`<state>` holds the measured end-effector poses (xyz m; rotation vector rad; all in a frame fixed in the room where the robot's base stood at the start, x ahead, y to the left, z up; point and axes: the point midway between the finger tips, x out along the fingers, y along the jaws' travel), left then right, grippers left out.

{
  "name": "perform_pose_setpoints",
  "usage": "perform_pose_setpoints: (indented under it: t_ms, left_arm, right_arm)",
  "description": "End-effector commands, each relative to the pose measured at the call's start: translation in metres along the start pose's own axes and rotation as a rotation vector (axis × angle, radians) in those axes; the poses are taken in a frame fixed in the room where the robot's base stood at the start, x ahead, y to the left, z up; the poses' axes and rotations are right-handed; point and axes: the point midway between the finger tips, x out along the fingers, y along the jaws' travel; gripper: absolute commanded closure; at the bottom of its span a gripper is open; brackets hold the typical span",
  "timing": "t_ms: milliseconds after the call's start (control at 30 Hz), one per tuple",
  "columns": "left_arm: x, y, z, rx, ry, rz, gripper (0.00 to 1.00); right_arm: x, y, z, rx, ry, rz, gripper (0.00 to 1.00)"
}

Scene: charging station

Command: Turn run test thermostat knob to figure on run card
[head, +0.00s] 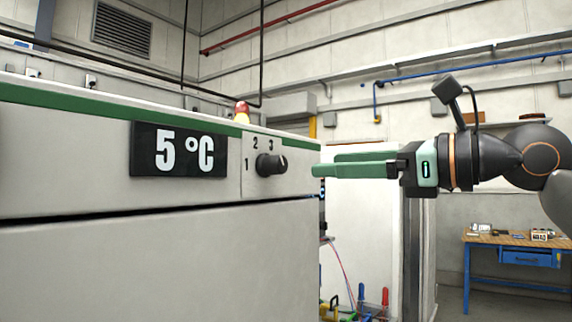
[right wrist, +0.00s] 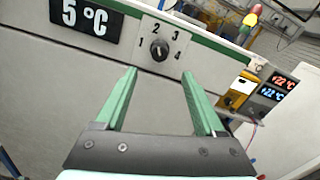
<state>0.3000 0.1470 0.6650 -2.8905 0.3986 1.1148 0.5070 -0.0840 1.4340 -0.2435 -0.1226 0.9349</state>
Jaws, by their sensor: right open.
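The thermostat knob (head: 270,165) is a dark round knob on a white dial plate on the front of the pale cabinet. The dial figures 1, 2 and 3 show in the head view, and 4 also shows in the right wrist view, where the knob (right wrist: 159,49) lies ahead between the fingers. I cannot tell surely which figure its mark points to. My right gripper (head: 318,171) is open and empty, its green fingers to the right of the knob and apart from it. It also shows in the right wrist view (right wrist: 159,73). I see no certain run card. My left gripper is out of view.
A black sign (head: 180,149) reading 5 °C is left of the dial. A red and yellow beacon (head: 242,113) stands behind the cabinet's top. Two +22 °C displays (right wrist: 272,90) show at right in the wrist view. A wooden workbench (head: 515,240) stands far right.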

Motion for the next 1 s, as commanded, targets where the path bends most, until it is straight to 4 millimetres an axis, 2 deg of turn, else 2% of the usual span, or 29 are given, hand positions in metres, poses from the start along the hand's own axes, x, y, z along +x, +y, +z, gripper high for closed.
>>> perform_pose_setpoints:
  t_ms: [33,200,433,600,867,1000]
  left_arm:
    - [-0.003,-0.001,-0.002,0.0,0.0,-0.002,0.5]
    - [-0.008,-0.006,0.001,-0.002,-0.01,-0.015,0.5]
    - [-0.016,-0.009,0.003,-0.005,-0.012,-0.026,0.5]
    - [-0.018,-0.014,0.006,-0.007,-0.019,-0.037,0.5]
    - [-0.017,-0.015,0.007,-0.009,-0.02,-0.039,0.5]
    - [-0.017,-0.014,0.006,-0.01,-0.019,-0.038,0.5]
  right_arm:
    - [0.012,0.001,0.002,0.001,0.001,0.004,0.29]
    - [0.048,0.001,0.003,0.002,0.001,0.004,0.29]
    - [0.084,0.0,0.002,0.003,-0.001,0.003,0.29]
    - [0.095,0.0,0.001,0.002,-0.001,0.002,0.29]
    - [0.096,0.0,0.0,0.002,-0.001,0.002,0.29]
    - [0.096,0.0,0.0,0.002,-0.001,0.002,0.41]
